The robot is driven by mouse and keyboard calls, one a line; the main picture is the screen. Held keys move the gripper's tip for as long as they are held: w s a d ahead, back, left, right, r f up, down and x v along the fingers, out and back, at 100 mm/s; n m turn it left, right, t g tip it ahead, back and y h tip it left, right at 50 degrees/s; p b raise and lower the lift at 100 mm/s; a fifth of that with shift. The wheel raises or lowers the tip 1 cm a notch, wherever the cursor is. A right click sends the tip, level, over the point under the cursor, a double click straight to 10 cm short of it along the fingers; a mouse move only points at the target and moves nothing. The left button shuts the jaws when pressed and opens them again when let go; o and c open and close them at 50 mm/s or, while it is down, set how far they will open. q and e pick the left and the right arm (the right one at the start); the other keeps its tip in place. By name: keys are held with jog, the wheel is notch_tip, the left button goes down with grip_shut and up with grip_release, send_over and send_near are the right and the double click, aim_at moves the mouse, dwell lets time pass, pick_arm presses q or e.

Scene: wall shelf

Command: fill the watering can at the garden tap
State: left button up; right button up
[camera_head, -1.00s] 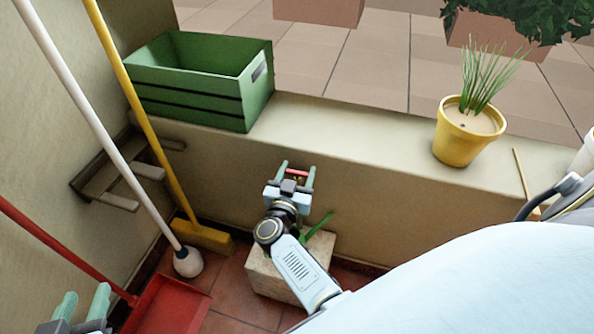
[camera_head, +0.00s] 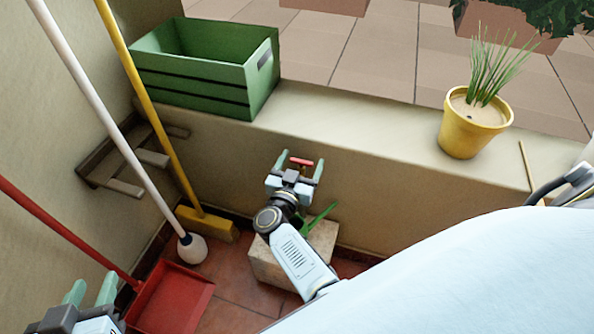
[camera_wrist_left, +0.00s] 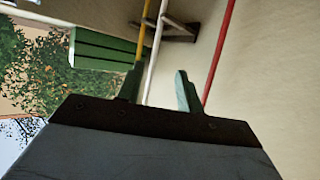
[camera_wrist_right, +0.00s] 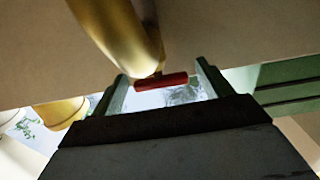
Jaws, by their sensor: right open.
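A red tap handle (camera_head: 301,163) sits on the near face of the low wall. The right wrist view shows the brass tap (camera_wrist_right: 130,30) with its red handle (camera_wrist_right: 162,80) between my right fingertips. My right gripper (camera_head: 302,160) is open, one finger on each side of the handle; I cannot tell if they touch it. My left gripper (camera_head: 92,288) is open and empty at the lower left. A thin green piece (camera_head: 320,217) shows behind my right arm at the pale block (camera_head: 322,240). It may belong to the watering can, whose body I cannot make out.
A green crate (camera_head: 190,90) and a yellow plant pot (camera_head: 474,125) stand on the wall's ledge (camera_head: 350,110). A white-handled mop (camera_head: 110,120), a yellow broom (camera_head: 150,100) and a red dustpan (camera_head: 170,300) crowd the left corner. A wooden bracket (camera_head: 125,160) juts from the left wall.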

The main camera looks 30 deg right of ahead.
aim_at(301, 164)
jog(key=p+v, duration=0.1)
jog(key=v, duration=0.5)
jog(key=shift+p, duration=0.4)
pick_arm(q)
jog(key=s+a+f+g+y, duration=0.2)
jog(key=s+a+f+g, duration=0.1)
jog(key=s+f+g, duration=0.2)
jog(key=shift+s+f+g, duration=0.3)
jog(key=shift+s+f, duration=0.25)
jog(key=shift+s, duration=0.15)
pick_arm(e)
jog(key=shift+s+a, duration=0.3)
jog(key=shift+a, duration=0.1)
pick_arm(q)
jog(key=shift+a, duration=0.1)
